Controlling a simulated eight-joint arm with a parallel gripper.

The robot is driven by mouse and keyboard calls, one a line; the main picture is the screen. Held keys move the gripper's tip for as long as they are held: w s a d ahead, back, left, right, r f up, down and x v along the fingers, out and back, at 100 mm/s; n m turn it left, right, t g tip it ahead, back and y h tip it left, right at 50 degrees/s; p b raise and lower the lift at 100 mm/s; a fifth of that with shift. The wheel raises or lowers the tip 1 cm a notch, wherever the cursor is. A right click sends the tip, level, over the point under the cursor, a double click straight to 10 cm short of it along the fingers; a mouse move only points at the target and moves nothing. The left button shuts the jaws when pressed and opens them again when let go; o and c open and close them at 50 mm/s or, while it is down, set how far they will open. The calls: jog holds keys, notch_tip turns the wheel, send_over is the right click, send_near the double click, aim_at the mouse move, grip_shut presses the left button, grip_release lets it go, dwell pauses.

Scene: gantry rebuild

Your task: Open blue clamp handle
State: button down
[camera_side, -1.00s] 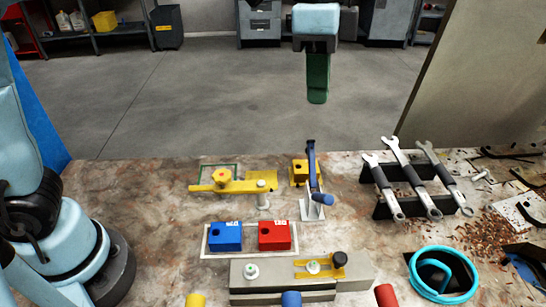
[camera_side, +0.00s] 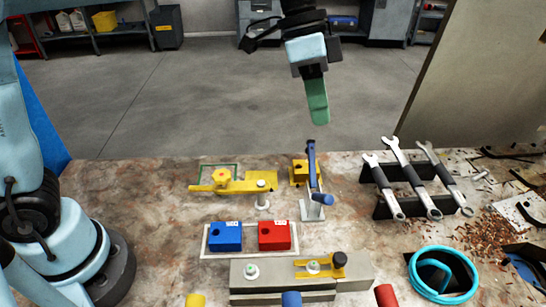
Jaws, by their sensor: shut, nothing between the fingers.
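The blue clamp handle (camera_side: 312,165) stands upright on a small grey clamp base (camera_side: 312,211) near the back middle of the table. A short blue grip (camera_side: 322,199) sticks out low on the clamp's front. A yellow block (camera_side: 299,172) sits just left of and behind the handle. My gripper (camera_side: 318,112) has green fingers and hangs tilted above the handle, beyond the table's back edge in the picture. The fingers are together with nothing between them. They appear apart from the handle.
Left of the clamp is a yellow bar clamp (camera_side: 235,184). Blue (camera_side: 226,236) and red (camera_side: 274,236) blocks sit in a white tray (camera_side: 252,255). A wrench rack (camera_side: 385,204) stands to the right. A grey fixture (camera_side: 285,277) and cyan ring (camera_side: 444,299) are in front.

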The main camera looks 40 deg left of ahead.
aim_at(325, 194)
jog(key=x, duration=0.3)
jog(key=s+x, duration=0.1)
jog(key=x, duration=0.5)
jog(key=shift+s+d+f, duration=0.1)
jog(key=shift+s+d, duration=0.05)
jog(key=shift+s, duration=0.15)
jog(key=shift+s+d+f, duration=0.25)
jog(key=shift+s+f, duration=0.2)
jog(key=shift+f, duration=0.05)
jog(key=shift+s+d+f, duration=0.15)
jog(key=shift+s+d, duration=0.2)
jog(key=shift+d, duration=0.05)
jog(key=shift+s+d+f+t+y, duration=0.3)
jog(key=shift+s+d+t+y, duration=0.05)
jog(key=shift+t+y, duration=0.05)
jog(key=shift+s+d+f, duration=0.25)
